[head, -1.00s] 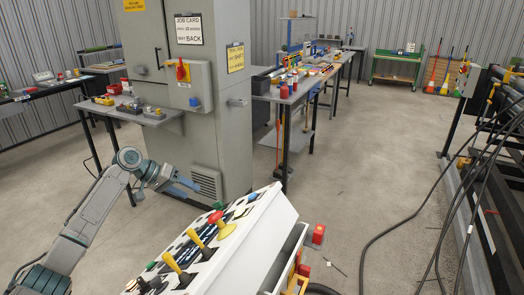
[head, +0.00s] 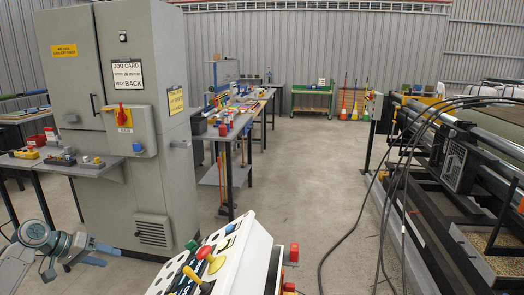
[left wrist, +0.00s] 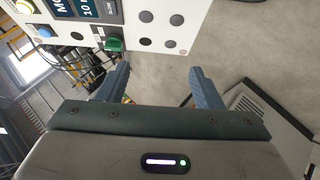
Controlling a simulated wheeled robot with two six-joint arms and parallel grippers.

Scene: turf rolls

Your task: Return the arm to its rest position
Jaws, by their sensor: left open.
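My left arm comes in at the lower left of the head view. Its grey-blue left gripper (head: 106,254) is in front of the lower part of a grey cabinet and left of a white control console (head: 232,262). In the left wrist view the two fingers of the left gripper (left wrist: 160,72) stand wide apart with nothing between them. Bare floor shows between them, and the console (left wrist: 190,18) with its green knob is beyond the fingers. My right gripper is not in view.
The grey cabinet (head: 115,190) with a red and yellow switch (head: 123,115) stands behind the arm. A shelf (head: 90,168) with small boxes adjoins it. A long workbench (head: 228,132) is further back. Cables (head: 395,165) hang by machinery at right. The middle floor (head: 300,185) is clear.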

